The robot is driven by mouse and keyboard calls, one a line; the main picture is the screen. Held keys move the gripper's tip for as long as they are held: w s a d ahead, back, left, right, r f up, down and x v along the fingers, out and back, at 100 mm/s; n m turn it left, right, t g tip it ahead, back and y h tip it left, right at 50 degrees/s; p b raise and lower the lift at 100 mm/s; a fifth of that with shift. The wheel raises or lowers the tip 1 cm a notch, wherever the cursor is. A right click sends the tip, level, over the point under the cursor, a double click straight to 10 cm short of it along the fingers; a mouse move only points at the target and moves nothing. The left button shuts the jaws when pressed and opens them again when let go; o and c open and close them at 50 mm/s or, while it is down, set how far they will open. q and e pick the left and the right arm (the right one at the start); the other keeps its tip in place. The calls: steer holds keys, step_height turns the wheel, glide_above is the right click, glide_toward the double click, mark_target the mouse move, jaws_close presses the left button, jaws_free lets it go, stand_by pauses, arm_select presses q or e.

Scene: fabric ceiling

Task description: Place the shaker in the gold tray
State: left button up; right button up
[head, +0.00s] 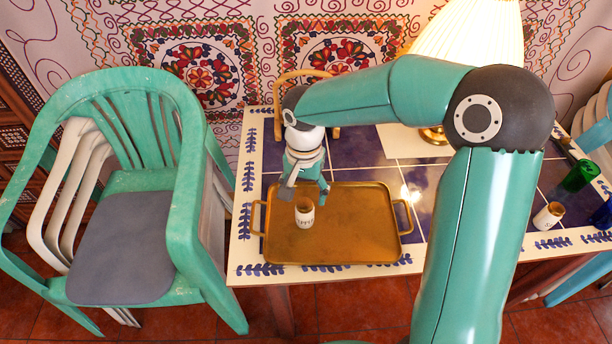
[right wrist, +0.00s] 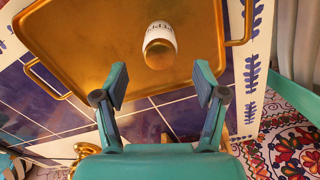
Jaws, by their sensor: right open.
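A white shaker with a brown-gold top and dark lettering (head: 305,215) stands upright in the gold tray (head: 365,250), in its left part. In the right wrist view the shaker (right wrist: 160,45) is just beyond the fingertips, its top toward me, and the tray (right wrist: 85,75) lies around it. My right gripper (head: 305,190) is over the left side of the tray, by the shaker. In the right wrist view its two fingers (right wrist: 161,84) are spread, with nothing between them. My left gripper does not show.
A second, similar shaker (head: 548,216) stands at the table's right, near a green bottle (head: 575,179) and a blue one. A lamp (head: 468,35) stands at the back. The tiled table (head: 520,245) has bare room right of the tray.

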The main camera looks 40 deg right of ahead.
steer(key=shift+r, duration=2.4)
